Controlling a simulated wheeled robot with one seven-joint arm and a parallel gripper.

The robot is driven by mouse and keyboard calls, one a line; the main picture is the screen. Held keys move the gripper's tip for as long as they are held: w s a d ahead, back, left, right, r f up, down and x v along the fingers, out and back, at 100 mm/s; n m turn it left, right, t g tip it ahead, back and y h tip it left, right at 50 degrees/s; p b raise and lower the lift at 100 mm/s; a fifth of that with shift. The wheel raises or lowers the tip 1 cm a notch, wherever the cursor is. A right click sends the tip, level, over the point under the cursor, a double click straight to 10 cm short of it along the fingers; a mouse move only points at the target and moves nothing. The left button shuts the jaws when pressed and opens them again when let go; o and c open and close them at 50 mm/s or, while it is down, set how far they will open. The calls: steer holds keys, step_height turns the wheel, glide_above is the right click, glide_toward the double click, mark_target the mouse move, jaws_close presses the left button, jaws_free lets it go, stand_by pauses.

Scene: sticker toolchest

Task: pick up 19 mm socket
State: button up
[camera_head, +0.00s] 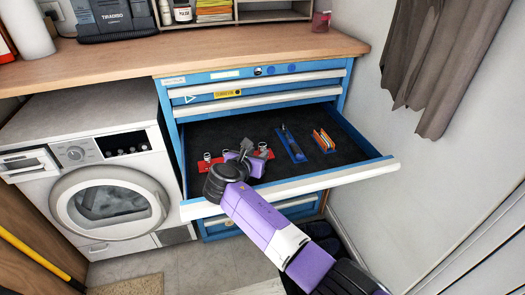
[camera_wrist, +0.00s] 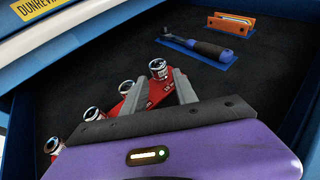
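Several chrome sockets stand in a row on red holders in the open drawer. In the wrist view the farthest socket (camera_wrist: 158,68) is just beyond and between my fingertips, over a red holder (camera_wrist: 166,88) with white print too small to read. Nearer sockets are at the left, one (camera_wrist: 127,88) close beside my left finger. I cannot tell which is the 19 mm one. My gripper (camera_wrist: 162,80) is open, its two grey fingers apart with nothing held. In the head view my gripper (camera_head: 246,148) is low over the drawer and partly hides the red holders (camera_head: 210,163).
The blue tool chest drawer (camera_head: 385,167) is pulled out, with dark lining. A ratchet (camera_wrist: 200,47) on a blue holder and an orange item (camera_wrist: 232,22) lie to the right of the sockets. A washing machine (camera_head: 95,180) stands left; a wall is right.

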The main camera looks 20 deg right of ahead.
mark_target(261, 150)
steer(key=b+x, duration=0.1)
steer(key=x, duration=0.3)
steer(key=shift+f, duration=0.1)
jaws_close()
